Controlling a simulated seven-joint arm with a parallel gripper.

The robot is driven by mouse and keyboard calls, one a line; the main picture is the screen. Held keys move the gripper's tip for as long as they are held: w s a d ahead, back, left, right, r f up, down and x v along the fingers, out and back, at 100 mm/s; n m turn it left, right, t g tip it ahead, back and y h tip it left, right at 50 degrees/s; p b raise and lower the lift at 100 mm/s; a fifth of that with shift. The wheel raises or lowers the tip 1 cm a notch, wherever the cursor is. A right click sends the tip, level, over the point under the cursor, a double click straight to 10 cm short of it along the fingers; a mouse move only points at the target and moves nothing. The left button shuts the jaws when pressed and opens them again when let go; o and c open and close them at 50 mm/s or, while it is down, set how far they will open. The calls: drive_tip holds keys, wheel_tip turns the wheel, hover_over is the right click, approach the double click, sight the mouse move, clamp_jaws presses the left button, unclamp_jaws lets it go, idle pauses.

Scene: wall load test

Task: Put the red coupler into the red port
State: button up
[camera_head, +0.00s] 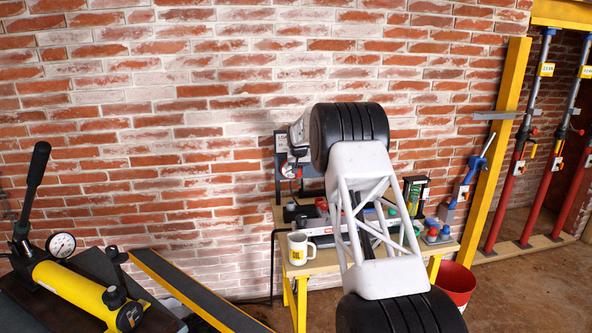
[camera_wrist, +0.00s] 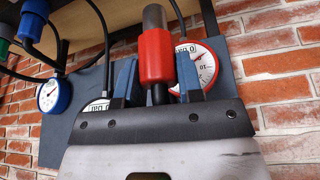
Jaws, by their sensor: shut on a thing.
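In the wrist view, my gripper (camera_wrist: 157,72) has its two blue fingers either side of the red coupler (camera_wrist: 156,48) and is shut on it. The coupler is a red cylinder with a grey end at the top of the picture and a dark stem below. A red-rimmed gauge (camera_wrist: 208,66) is on the panel behind it, to the right, partly covered by a finger. I cannot make out the red port. In the head view, my arm hides most of the gripper and the work area in front of the gauge panel (camera_head: 282,148).
The wrist view shows a blue gauge (camera_wrist: 53,95), a blue fitting (camera_wrist: 33,20) and black hoses at left. The wooden bench (camera_head: 301,268) holds a white mug (camera_head: 298,249) and several tools. A yellow hand pump (camera_head: 75,291) is at left, a red bucket (camera_head: 456,283) at right.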

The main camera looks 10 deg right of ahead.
drive_tip(key=d, duration=0.8)
drive_tip(key=shift+d, duration=0.2)
idle(0.7)
drive_tip(key=shift+d, duration=0.15)
drive_tip(key=shift+d, duration=0.6)
drive_tip(key=shift+f, duration=0.1)
wheel_tip(320, 180, down, 6)
drive_tip(key=shift+f, duration=0.15)
idle(1.4)
drive_tip(key=shift+f, duration=1.5)
idle(2.1)
